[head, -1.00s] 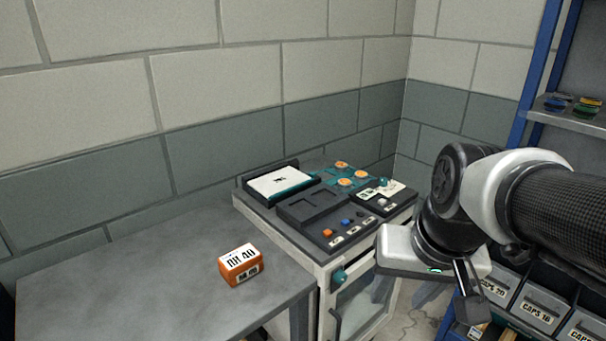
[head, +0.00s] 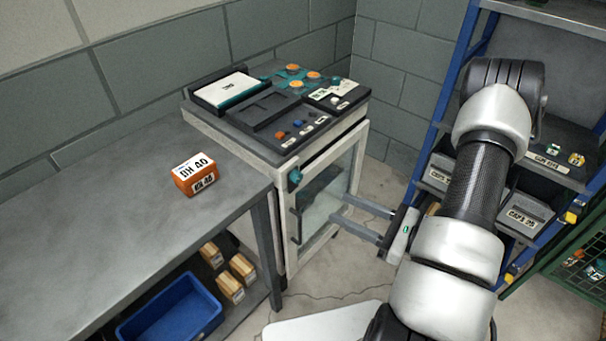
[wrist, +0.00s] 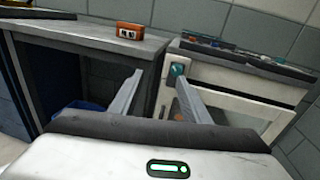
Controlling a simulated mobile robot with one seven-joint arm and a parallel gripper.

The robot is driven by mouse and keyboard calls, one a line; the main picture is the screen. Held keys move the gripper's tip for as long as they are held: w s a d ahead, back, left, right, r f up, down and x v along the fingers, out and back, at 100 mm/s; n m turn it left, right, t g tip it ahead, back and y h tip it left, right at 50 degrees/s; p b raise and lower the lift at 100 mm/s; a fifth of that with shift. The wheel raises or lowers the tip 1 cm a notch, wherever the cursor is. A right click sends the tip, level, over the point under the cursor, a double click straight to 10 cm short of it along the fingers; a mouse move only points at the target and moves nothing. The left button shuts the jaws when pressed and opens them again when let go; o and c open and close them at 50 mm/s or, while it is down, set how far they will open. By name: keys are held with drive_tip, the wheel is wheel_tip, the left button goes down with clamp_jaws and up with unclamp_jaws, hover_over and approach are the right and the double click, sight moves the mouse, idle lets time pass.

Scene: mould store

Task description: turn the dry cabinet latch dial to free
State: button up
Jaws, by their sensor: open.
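The dry cabinet (head: 277,158) is a white-framed box with a glass door at the end of the grey bench. Its teal latch dial (head: 294,179) sits at the upper left of the door front; it also shows in the wrist view (wrist: 177,70). Its setting is too small to read. My gripper (head: 335,209) is open and empty, its two fingers pointing left toward the door, to the right of the dial and lower in the picture. The gripper appears apart from the dial.
An orange labelled block (head: 195,176) sits on the bench (head: 110,205). A door handle (head: 296,222) is below the dial. A blue bin (head: 172,312) and several wooden blocks are under the bench. A blue-framed shelf (head: 452,95) stands at right.

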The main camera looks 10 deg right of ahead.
wheel_tip(320, 180, down, 2)
drive_tip(key=d+m+t+h, duration=0.2)
drive_tip(key=d, duration=0.1)
approach(300, 178)
drive_tip(key=x, duration=0.8)
drive_tip(key=shift+w+a, duration=0.25)
drive_tip(key=shift+w, duration=0.05)
drive_tip(key=c, duration=1)
drive_tip(key=shift+m, duration=0.3)
drive_tip(key=shift+c, duration=0.2)
